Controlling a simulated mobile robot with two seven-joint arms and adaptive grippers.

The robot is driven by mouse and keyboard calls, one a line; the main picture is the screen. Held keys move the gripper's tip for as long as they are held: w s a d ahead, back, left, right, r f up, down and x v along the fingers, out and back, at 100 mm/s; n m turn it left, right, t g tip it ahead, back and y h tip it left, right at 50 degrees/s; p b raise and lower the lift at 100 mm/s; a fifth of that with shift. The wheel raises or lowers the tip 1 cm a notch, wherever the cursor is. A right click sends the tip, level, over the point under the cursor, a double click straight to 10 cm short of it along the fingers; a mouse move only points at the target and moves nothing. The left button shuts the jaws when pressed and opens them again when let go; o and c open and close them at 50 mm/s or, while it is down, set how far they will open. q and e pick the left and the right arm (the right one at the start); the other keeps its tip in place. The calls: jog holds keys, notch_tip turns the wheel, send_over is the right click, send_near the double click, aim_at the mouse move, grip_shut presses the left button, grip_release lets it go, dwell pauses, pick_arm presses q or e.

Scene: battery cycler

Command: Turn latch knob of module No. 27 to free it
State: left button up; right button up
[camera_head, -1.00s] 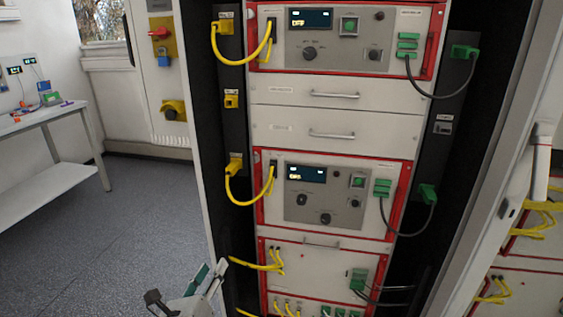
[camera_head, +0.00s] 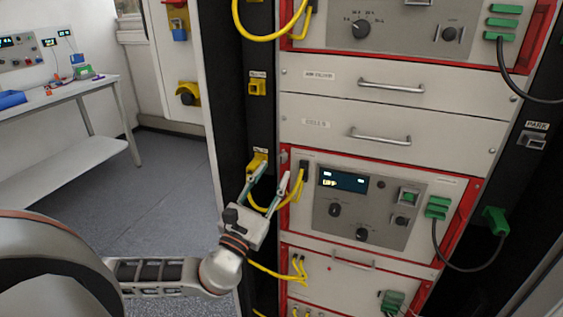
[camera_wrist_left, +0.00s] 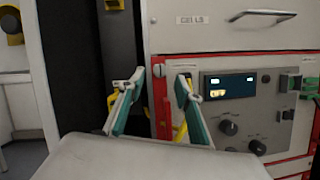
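The module with the lit display (camera_head: 340,181) sits in the rack inside a red frame. Its number cannot be read. A small light knob-like part (camera_head: 284,157) shows at its upper left corner. In the left wrist view it seems to show between the fingertips (camera_wrist_left: 156,71). My left gripper (camera_head: 274,174) is open and empty in front of the module's left edge. Its fingers point up towards that corner, over the yellow cable (camera_head: 297,188). The left wrist view shows both fingers apart (camera_wrist_left: 159,82). Contact with the knob cannot be told. My right gripper is not in view.
Two drawers with bar handles (camera_head: 381,137) are above the module. Yellow plugs (camera_head: 257,160) line the dark left post. Green plugs (camera_head: 437,207) with a dark cable are on the right. A bench (camera_head: 62,100) stands at far left over open floor.

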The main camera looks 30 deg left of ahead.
aim_at(281, 161)
pick_arm(q)
jog(key=shift+x, duration=2.35)
jog(key=shift+f, duration=0.15)
grip_shut()
